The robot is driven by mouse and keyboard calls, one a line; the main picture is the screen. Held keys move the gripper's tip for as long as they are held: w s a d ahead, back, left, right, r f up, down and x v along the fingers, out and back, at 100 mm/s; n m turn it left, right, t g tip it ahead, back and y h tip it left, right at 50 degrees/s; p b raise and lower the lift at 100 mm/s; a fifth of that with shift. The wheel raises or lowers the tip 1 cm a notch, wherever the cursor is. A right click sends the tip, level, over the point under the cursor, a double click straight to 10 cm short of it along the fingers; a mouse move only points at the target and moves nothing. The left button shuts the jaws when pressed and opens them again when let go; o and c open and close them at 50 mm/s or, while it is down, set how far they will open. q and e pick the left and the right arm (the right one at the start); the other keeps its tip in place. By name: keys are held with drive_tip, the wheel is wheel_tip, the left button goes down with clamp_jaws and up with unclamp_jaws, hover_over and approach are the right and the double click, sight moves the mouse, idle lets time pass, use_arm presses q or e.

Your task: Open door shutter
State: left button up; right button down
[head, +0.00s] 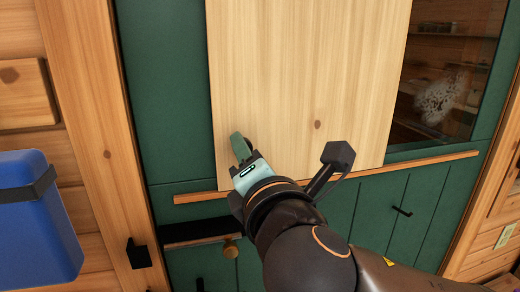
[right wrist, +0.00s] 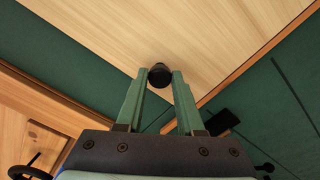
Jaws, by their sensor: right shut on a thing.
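The door shutter (head: 300,70) is a pale wood panel on the green door (head: 165,110). It covers the left and middle of the door's window, and glass (head: 455,75) shows to its right. My right gripper (head: 240,148) is at the shutter's lower left corner. In the right wrist view, the fingertips (right wrist: 159,80) are shut on a small round black knob (right wrist: 160,73) on the shutter (right wrist: 205,35). In the head view the knob is hidden behind the gripper. My left gripper is out of view.
A wooden rail (head: 430,160) runs below the shutter. A black latch piece (head: 138,253) is on the wooden frame. A blue container (head: 38,220) stands at the far left.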

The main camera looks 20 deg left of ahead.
drive_tip(key=shift+s+a, duration=0.25)
drive_tip(key=shift+a, duration=0.05)
drive_tip(key=c, duration=0.5)
unclamp_jaws()
drive_tip(key=shift+w, duration=0.1)
drive_tip(key=shift+d, duration=0.1)
drive_tip(key=b+v, duration=0.2)
drive_tip(key=v, duration=1)
drive_tip(key=shift+s+d, duration=0.1)
drive_tip(key=shift+s, duration=0.15)
